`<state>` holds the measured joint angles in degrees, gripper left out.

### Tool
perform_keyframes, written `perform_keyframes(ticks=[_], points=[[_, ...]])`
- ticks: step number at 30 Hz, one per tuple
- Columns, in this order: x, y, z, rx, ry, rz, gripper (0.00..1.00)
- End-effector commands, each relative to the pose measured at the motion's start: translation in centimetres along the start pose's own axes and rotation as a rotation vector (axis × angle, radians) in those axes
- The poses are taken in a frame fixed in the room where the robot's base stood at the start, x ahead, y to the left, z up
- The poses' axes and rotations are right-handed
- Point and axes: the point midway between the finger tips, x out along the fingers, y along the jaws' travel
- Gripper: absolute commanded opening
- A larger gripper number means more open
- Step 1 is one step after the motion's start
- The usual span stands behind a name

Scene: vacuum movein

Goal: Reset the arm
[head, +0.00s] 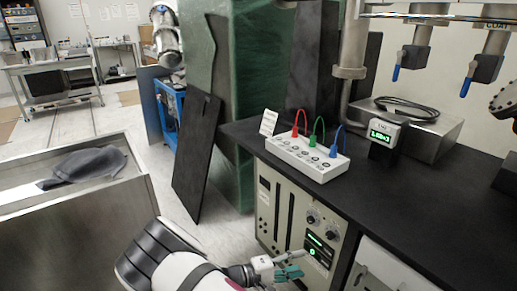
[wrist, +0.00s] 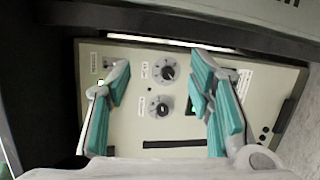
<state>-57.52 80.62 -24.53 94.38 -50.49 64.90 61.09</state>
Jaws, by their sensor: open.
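My gripper (head: 289,274) is at the lower middle of the head view, at the end of my white and black arm. It is close in front of the beige instrument panel (head: 283,212) under the black bench. In the wrist view my gripper (wrist: 165,100) has its two teal-padded fingers spread wide apart, with nothing between them. The panel (wrist: 135,75) fills the background there, with two black knobs (wrist: 167,72) seen between the fingers. I cannot tell whether a fingertip touches the panel.
A white box (head: 307,160) with red, green and blue leads stands on the black bench (head: 420,165). Blue-handled valves (head: 407,60) hang above it. A metal cart (head: 80,220) with a dark cloth stands left. A dark board (head: 195,155) leans by a green wrapped object (head: 232,90). Pale floor shows between.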

Motion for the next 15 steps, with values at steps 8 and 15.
perform_keyframes(ticks=[8,15], points=[[0.3,7.3,3.7,0.048,-0.205,-0.241,0.48],[0.3,13.5,8.1,0.088,-0.338,-0.48,0.48]])
